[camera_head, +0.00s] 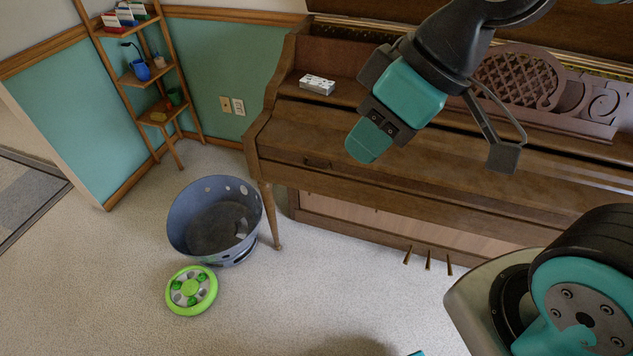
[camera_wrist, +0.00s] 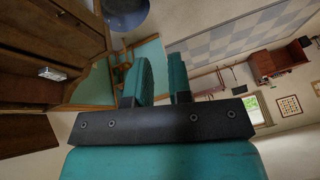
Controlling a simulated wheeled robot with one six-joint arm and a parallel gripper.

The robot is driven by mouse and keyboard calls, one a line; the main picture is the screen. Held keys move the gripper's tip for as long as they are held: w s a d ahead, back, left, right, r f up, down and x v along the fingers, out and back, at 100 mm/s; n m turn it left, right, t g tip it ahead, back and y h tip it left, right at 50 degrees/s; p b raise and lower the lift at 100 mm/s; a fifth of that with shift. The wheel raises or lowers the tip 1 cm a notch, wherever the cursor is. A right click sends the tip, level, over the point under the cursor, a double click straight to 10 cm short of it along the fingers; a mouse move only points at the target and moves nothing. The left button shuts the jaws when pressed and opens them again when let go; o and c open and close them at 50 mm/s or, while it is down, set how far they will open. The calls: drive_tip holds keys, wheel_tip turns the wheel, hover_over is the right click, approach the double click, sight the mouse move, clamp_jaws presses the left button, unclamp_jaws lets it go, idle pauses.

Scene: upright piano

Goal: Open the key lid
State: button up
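The upright piano (camera_head: 282,75) stands along the wall, and its brown wooden key lid (camera_head: 450,178) is down, with no keys showing. A small dark fitting (camera_head: 317,162) sits on the lid's front face at the left. My gripper (camera_head: 365,145) is above the lid's left part in the head view, apparently clear of it. In the wrist view my gripper (camera_wrist: 160,80) shows two teal fingers with a gap between them and nothing held.
A white box (camera_head: 317,84) lies on the piano's left top ledge. A carved music stand (camera_head: 520,80) rises behind the lid. A blue-grey bin (camera_head: 215,215) and a green round toy (camera_head: 191,290) are on the carpet; a corner shelf (camera_head: 140,75) stands left. Pedals (camera_head: 428,260) stick out below.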

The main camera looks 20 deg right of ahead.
drive_tip(key=w+d+f+n+t+h+b, duration=0.1)
drive_tip(key=w+d+f+n+t+b, duration=0.4)
drive_tip(key=f+b, duration=0.9)
drive_tip(key=w+f+n+t+b, duration=0.1)
drive_tip(key=w+f+t+b, duration=0.4)
drive_tip(key=f+b, duration=0.85)
drive_tip(key=w+d+f+n+t+h+b, duration=0.1)
drive_tip(key=w+d+f+n+t+b, duration=0.25)
drive_tip(key=w+f+b, duration=1)
drive_tip(key=w+a+r+p, duration=0.1)
drive_tip(key=w+a+p, duration=0.2)
drive_tip(key=w+p, duration=0.7)
drive_tip(key=p, duration=0.4)
drive_tip(key=shift+w+a, duration=0.3)
drive_tip(key=shift+c, duration=0.2)
clamp_jaws()
